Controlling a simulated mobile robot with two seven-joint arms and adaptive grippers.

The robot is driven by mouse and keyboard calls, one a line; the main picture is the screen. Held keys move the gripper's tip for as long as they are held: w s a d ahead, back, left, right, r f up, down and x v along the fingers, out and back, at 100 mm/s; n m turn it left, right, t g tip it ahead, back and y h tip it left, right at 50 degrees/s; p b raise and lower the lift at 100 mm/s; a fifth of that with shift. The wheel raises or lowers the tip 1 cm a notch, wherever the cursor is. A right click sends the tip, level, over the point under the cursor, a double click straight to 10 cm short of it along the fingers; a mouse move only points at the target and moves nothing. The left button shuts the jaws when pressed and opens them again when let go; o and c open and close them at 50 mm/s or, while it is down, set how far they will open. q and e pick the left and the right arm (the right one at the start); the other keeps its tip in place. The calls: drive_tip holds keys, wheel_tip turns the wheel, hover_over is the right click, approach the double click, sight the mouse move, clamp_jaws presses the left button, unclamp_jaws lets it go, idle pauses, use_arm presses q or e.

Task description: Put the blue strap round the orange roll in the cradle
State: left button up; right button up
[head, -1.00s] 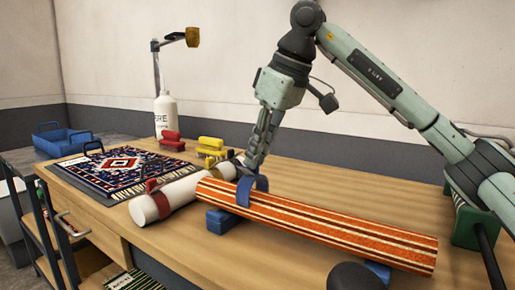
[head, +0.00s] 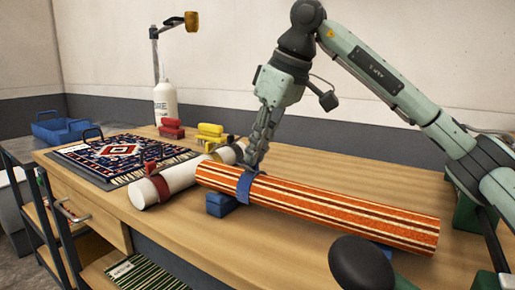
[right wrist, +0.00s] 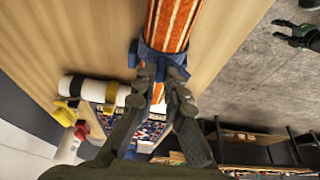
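The orange striped roll (head: 320,214) lies on blue cradle blocks (head: 222,203) on the bench. The blue strap (head: 243,187) lies over the roll near its left end, close against its top and near side. Its underside is hidden. My right gripper (head: 252,168) is at the top of the strap, with its fingers shut on the strap's upper part. In the right wrist view the fingertips (right wrist: 160,74) are at the blue strap (right wrist: 163,57), in front of the orange roll (right wrist: 170,24). A dark gripper, apparently my left (right wrist: 292,34), shows small at the right wrist view's edge.
A white roll (head: 178,182) with a red strap (head: 158,184) lies just left of the orange roll. Behind are a patterned rug (head: 122,160), red blocks (head: 172,129), yellow blocks (head: 209,133) and a white bottle (head: 165,103). The bench's right back is clear.

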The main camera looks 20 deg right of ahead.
drive_tip(key=o, duration=0.5)
drive_tip(key=shift+c, duration=0.2)
drive_tip(key=v, duration=1.2)
